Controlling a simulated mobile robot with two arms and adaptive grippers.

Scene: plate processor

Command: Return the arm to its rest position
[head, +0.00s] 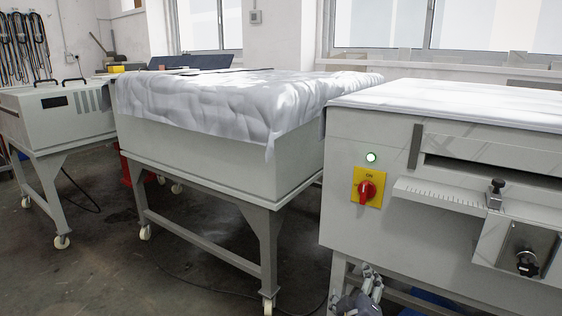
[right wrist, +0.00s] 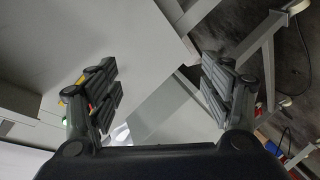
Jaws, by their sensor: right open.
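My right gripper (head: 368,281) shows at the bottom of the head view, low in front of the grey plate processor (head: 345,232). In the right wrist view the gripper (right wrist: 160,92) has its two fingers wide apart with nothing between them. The red rotary switch (head: 366,189) on its yellow plate stays above the gripper, apart from it, and a green lamp (head: 371,157) glows over it. In the right wrist view the yellow and red switch is partly hidden behind the left finger. My left gripper is in neither view.
A cloth-covered grey table on wheels (head: 220,165) stands left of the processor. A smaller grey machine (head: 60,118) is farther left. A ruled ledge (head: 440,195) with a black knob juts from the processor's front. Open floor (head: 120,270) lies at lower left, with cables.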

